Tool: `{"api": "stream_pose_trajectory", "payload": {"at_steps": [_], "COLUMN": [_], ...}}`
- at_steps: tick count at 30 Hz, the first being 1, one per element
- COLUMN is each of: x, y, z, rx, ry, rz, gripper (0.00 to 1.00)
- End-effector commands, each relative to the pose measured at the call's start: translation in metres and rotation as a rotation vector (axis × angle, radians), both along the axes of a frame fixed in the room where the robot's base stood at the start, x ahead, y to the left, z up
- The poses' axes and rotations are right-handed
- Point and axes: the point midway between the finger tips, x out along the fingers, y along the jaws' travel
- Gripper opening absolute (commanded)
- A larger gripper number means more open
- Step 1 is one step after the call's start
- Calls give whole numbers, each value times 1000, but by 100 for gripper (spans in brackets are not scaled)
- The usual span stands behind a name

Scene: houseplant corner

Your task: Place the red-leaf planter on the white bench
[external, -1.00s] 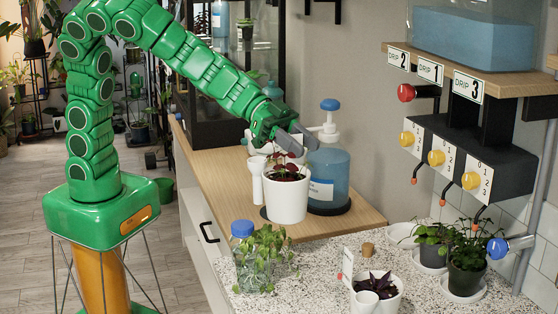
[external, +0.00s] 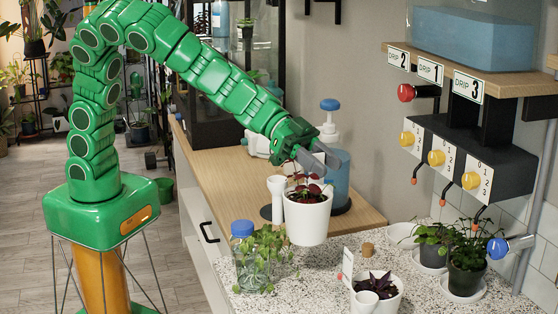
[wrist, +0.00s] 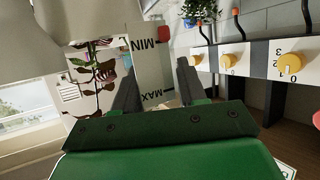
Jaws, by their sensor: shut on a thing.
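The red-leaf planter (external: 307,222), a white pot with dark red leaves and a white side spout (external: 277,188), hangs upright below my gripper (external: 318,160) in the external view. In the wrist view, red and green leaves (wrist: 100,72) show left of the fingers (wrist: 157,88). A pale surface marked MIN and MAX (wrist: 150,65) lies between the fingers.
A blue-capped bottle (external: 243,255) and a leafy plant (external: 265,262) stand at the bench's left. A purple-leaf pot (external: 382,297), a cork (external: 368,249) and potted plants (external: 467,265) are to the right. A blue pump bottle (external: 335,180) stands behind on the wooden counter (external: 225,165).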

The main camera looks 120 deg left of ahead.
Motion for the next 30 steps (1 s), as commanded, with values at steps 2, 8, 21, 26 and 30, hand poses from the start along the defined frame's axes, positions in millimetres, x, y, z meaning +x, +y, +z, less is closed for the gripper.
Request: {"api": "stream_pose_trajectory", "payload": {"at_steps": [2,8,21,26,30], "x": [10,31,62,66,69], "y": [0,-2,-5,-6,-5], "z": [-5,-22,-59,-63,-74], "rx": [1,2,0,0,2], "ry": [0,1,-2,-2,1], "rz": [1,1,0,0,1], "gripper": [0,0,0,0,0]}}
